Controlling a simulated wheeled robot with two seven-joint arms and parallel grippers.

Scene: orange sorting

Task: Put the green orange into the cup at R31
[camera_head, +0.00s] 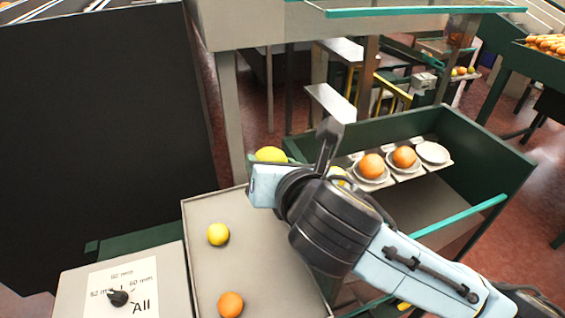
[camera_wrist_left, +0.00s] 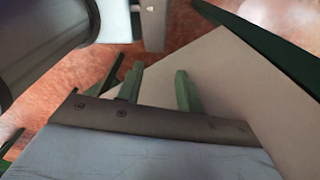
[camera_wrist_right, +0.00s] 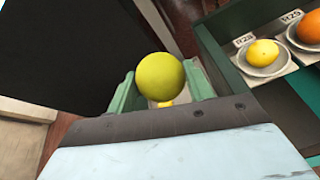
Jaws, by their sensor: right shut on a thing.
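My right gripper (camera_head: 268,166) is shut on the green orange (camera_head: 271,154), a yellow-green fruit. In the right wrist view the green orange (camera_wrist_right: 161,78) sits between the green fingers (camera_wrist_right: 160,92). It is held up beside the left end of the cup row. An empty white cup (camera_head: 432,152) is at the right end of that row; its label cannot be read. My left gripper (camera_wrist_left: 160,88) shows only in its wrist view, with its fingers apart and nothing between them.
Other cups hold oranges (camera_head: 371,166) and a yellow fruit (camera_wrist_right: 262,53), by labels R28 and R29. The green-walled bin (camera_head: 500,150) surrounds the row. A grey tray (camera_head: 195,275) holds a yellow fruit (camera_head: 218,234) and an orange (camera_head: 230,304). A black panel (camera_head: 100,120) stands left.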

